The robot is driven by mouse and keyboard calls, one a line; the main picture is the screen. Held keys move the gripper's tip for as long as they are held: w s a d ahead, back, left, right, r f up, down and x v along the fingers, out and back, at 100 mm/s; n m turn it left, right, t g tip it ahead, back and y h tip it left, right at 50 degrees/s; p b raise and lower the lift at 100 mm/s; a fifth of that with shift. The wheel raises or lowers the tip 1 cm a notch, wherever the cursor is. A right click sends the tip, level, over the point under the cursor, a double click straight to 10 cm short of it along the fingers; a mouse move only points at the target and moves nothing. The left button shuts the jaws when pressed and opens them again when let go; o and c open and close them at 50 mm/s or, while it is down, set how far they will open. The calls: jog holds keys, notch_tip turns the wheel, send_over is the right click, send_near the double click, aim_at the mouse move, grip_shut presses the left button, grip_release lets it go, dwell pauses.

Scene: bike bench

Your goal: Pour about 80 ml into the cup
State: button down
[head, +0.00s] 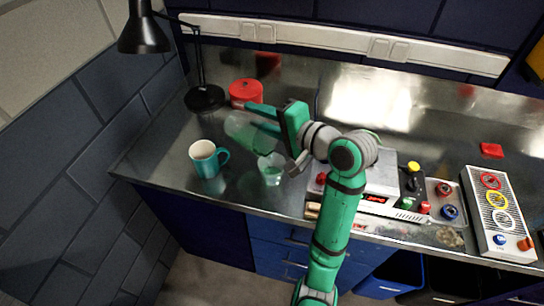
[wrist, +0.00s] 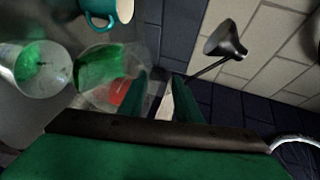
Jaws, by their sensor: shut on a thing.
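My gripper (head: 262,130) is shut on a clear container (head: 240,126), holding it tilted above the bench. The container also shows in the wrist view (wrist: 106,78), with green liquid inside. A clear cup (head: 271,170) stands upright on the bench, just below and to the right of the container in the head view. Green liquid shows in the cup, also in the wrist view (wrist: 38,68). The container's lower end is close to the cup; I cannot tell whether liquid is flowing between them. The exact liquid level is unclear.
A teal mug (head: 205,162) stands left of the cup. A red canister (head: 245,92) and a black lamp (head: 204,97) stand behind. A device with knobs (head: 380,180) and a panel with coloured rings (head: 496,215) lie to the right. The bench's front edge is close.

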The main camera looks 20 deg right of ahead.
aim_at(243, 111)
jog(key=shift+s+d+r+t+b, duration=0.15)
jog(key=shift+s+d+t+b, duration=0.05)
jog(key=shift+s+t+b, duration=0.2)
dwell(1.1)
jog(key=shift+w, duration=0.1)
jog(key=shift+w+a, duration=0.2)
jog(key=shift+w+a+f+g+h, duration=0.15)
jog(key=shift+w+g+h, duration=0.15)
jog(key=shift+g, duration=0.2)
jog(key=shift+w+a+f+g+h, duration=0.15)
jog(key=shift+w+g+h, duration=0.05)
jog(key=shift+w+g, duration=0.25)
jog(key=shift+w+a+r+g+h, duration=0.25)
jog(key=shift+w+a+g+h, duration=0.15)
jog(key=shift+w+g, duration=0.25)
jog(key=shift+w+a+f+g+h, duration=0.3)
jog(key=shift+w+g, duration=0.1)
jog(key=shift+g, duration=0.2)
jog(key=shift+w+a+f+g+h, duration=0.25)
jog(key=shift+w+g, duration=0.15)
jog(key=shift+g, duration=0.2)
jog(key=shift+p, duration=0.3)
jog(key=shift+w, duration=0.15)
